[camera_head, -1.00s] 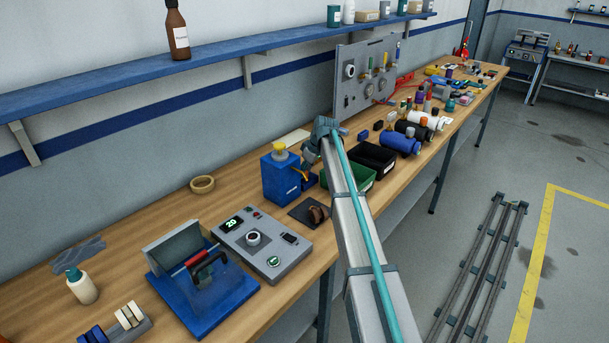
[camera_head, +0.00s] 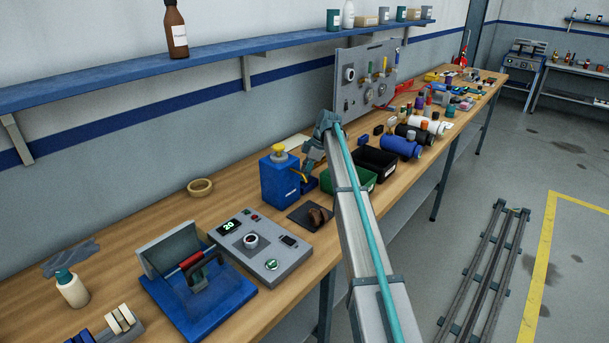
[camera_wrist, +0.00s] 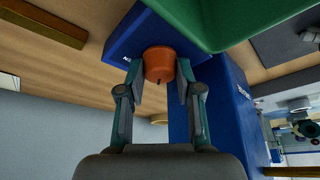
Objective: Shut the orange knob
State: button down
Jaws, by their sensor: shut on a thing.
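The orange knob (camera_wrist: 159,62) sits on the face of a blue block (camera_wrist: 125,42) in the wrist view, with a small dark mark on its lower side. My gripper (camera_wrist: 158,72) has one finger on each side of the knob and is shut on it. In the head view my gripper (camera_head: 309,168) is a small shape beside the blue canister (camera_head: 279,182) with the yellow top. My own wrist and arm hide most of the knob there.
A green bin (camera_head: 359,184) and a black bin (camera_head: 383,159) stand right beside my arm. A grey control box (camera_head: 254,249) and a blue fixture (camera_head: 205,305) are in front. A grey panel (camera_head: 355,105) stands behind.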

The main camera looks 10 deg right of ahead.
dwell(0.4)
jog(key=c, duration=0.8)
grip_release()
jog(key=shift+r, duration=0.15)
jog(key=v, duration=1.1)
jog(key=shift+d+r, duration=0.15)
jog(key=shift+r, duration=0.25)
jog(key=shift+s, duration=0.1)
